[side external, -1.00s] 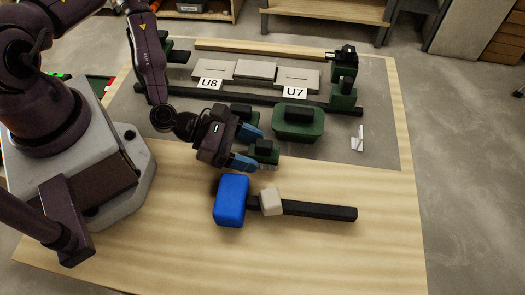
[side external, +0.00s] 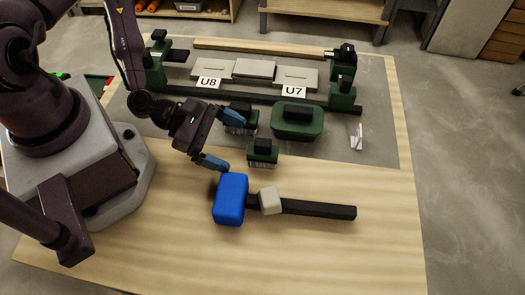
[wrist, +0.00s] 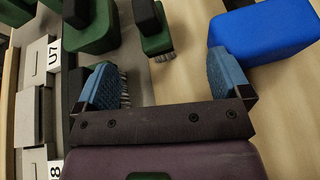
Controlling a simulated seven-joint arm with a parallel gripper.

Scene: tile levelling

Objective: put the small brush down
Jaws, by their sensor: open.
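A small green brush (side external: 262,155) with a black handle stands bristles down near the front edge of the grey mat. It also shows in the wrist view (wrist: 158,42), beyond and between my fingertips. A similar brush (side external: 240,120) stands behind it to the left; in the wrist view its bristles (wrist: 125,88) are partly hidden by my left-hand finger. My gripper (side external: 220,140) is open with its blue fingers apart, to the left of the front brush. In the wrist view nothing sits between the fingers of my gripper (wrist: 165,85).
A mallet with a blue head (side external: 230,199) and black handle lies on the wood in front. A larger green block (side external: 297,122) with a black handle stands right of the brushes. Tiles labelled U8 (side external: 209,82) and U7 (side external: 293,91) lie behind. The front right wood is clear.

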